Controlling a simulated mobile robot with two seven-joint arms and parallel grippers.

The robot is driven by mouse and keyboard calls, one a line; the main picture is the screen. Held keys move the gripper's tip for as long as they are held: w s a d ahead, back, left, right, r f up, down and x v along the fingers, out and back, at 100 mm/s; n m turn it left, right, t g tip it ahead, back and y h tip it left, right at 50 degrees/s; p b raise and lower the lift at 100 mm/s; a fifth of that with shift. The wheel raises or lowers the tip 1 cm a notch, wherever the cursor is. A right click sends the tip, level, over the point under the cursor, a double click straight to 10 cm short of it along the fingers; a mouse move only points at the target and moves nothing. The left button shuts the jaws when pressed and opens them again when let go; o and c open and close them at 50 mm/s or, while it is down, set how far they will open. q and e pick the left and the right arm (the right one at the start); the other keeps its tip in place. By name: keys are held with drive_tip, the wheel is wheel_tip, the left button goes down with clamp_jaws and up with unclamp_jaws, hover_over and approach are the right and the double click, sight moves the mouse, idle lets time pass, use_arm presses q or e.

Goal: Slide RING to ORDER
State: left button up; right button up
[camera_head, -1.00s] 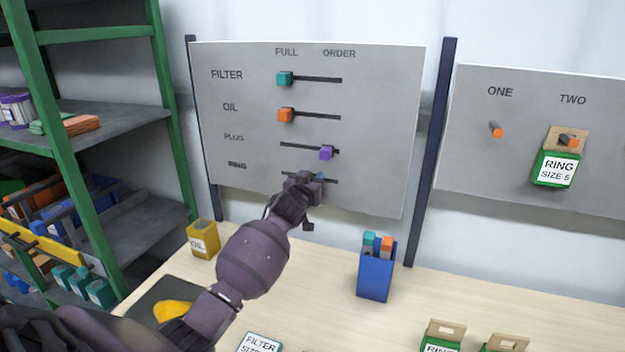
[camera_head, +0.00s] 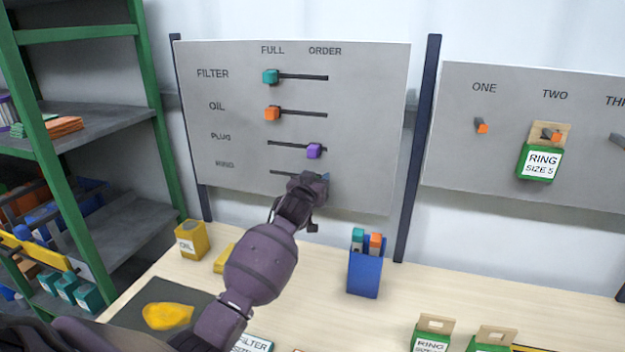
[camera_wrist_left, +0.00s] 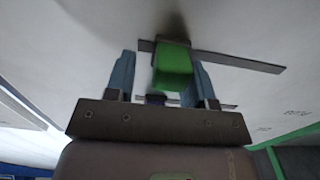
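The board (camera_head: 225,125) has several slots with sliders between FULL and ORDER. The RING slot (camera_head: 283,173) is the lowest; its right part is behind my left gripper (camera_head: 320,180). In the left wrist view the green RING slider (camera_wrist_left: 173,68) stands between the two blue fingers of my left gripper (camera_wrist_left: 161,80). It is close to the finger on the right of that view, with a gap to the other, so the gripper is open around it. The slider is near the slot end on the ORDER side. My right gripper is not in view.
The purple PLUG slider (camera_head: 314,151) is just above, at the ORDER side. The teal FILTER slider (camera_head: 271,76) and orange OIL slider (camera_head: 272,113) are at FULL. A blue holder (camera_head: 365,275) stands on the table below. A green shelf (camera_head: 150,90) is at left.

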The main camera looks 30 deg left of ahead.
use_arm(q)
drive_tip(key=shift+o, duration=0.2)
drive_tip(key=shift+s+a, duration=0.1)
drive_tip(key=v, duration=1)
drive_tip(key=shift+s+b, duration=0.3)
drive_tip(key=shift+b, duration=0.05)
